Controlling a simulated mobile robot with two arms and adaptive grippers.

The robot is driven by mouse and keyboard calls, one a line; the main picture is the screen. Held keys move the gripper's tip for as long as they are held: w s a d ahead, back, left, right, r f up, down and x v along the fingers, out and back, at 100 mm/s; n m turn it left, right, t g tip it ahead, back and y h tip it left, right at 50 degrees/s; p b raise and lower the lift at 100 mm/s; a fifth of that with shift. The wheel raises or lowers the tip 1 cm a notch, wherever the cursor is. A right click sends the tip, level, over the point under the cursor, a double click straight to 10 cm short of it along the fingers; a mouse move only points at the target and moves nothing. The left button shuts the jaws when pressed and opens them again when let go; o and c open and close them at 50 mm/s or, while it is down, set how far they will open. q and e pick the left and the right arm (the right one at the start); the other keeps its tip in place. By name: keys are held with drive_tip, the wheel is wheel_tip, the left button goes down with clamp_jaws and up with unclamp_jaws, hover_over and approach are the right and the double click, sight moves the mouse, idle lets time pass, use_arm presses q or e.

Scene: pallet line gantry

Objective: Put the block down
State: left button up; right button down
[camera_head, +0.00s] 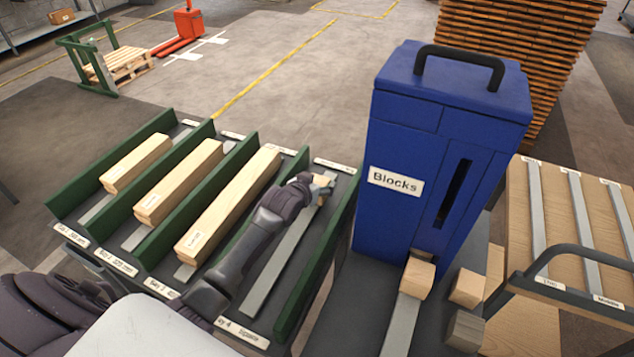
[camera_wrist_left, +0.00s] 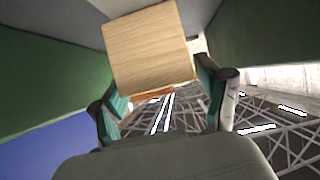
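A small light wooden block (camera_wrist_left: 150,45) fills the top of the left wrist view, between the fingers of my left gripper (camera_wrist_left: 158,78). Both fingertips appear to touch its sides. In the head view my left gripper (camera_head: 322,186) is at the far end of bay 4, over its grey strip (camera_head: 282,255), and a bit of the block shows at the fingers. I cannot tell whether the block touches the bay floor. My right gripper is not in view.
Long wooden beams (camera_head: 228,205) lie in the bays to the left, between green dividers (camera_head: 100,170). A blue dispenser labelled Blocks (camera_head: 405,215) stands to the right, with a block (camera_head: 417,278) at its outlet and loose blocks (camera_head: 467,288) beside it. A striped rack (camera_head: 560,215) is further right.

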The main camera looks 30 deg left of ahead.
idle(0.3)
use_arm(q)
drive_tip(key=shift+s+r, duration=0.1)
drive_tip(key=shift+r, duration=0.1)
drive_tip(key=v, duration=1.1)
drive_tip(key=shift+s, duration=0.35)
drive_tip(key=shift+r, duration=0.15)
idle(0.8)
